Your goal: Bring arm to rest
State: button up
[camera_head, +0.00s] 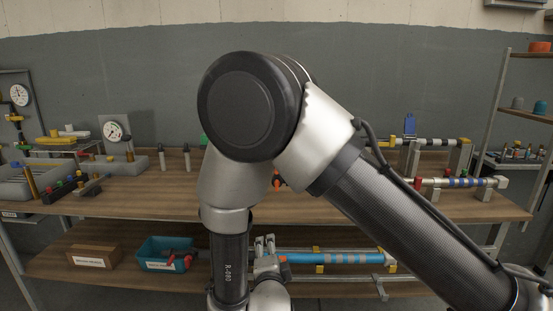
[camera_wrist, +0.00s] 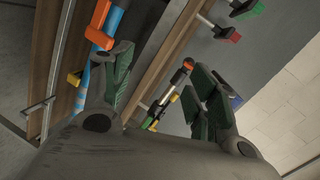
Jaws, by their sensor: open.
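My arm fills the middle and right of the head view, its elbow raised in front of the workbench (camera_head: 130,199). My forearm hangs down toward the lower shelf (camera_head: 215,287). My gripper (camera_wrist: 160,88) shows in the wrist view with its two dark green fingers spread wide apart. Nothing is held between the fingers. In the head view its fingers cannot be made out clearly at the bottom edge. A blue striped tube with an orange end lies on the lower shelf, right of my forearm; this blue tube (camera_head: 345,258) looks apart from the gripper.
A teal bin (camera_head: 151,246) and a brown box (camera_head: 95,256) stand on the lower shelf at left. Gauges, grey trays and small posts (camera_head: 187,158) stand on the benchtop. More tubes (camera_head: 460,183) lie on racks at right. A shelving unit (camera_head: 510,83) stands far right.

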jog(key=s+a+f+n+g+y, duration=0.2)
jog(key=s+a+f+n+g, duration=0.2)
jog(key=s+f+n+g, duration=0.4)
jog(key=s+d+r+n+g+h, duration=0.1)
jog(key=s+d+r+n, duration=0.1)
jog(key=d+r, duration=0.8)
jog(key=s+d+r+n+g, duration=0.1)
jog(key=s+d+r, duration=0.4)
jog(key=d+r, duration=0.6)
jog(key=s+d+r+n+h, duration=0.1)
jog(key=s+d+r+n, duration=0.2)
jog(key=d+r, duration=0.8)
jog(key=s+d, duration=0.1)
jog(key=d, duration=0.9)
jog(key=shift+d+r+n+g+h, duration=0.2)
jog(key=shift+n+g+h, duration=0.1)
jog(key=shift+n+g, duration=0.1)
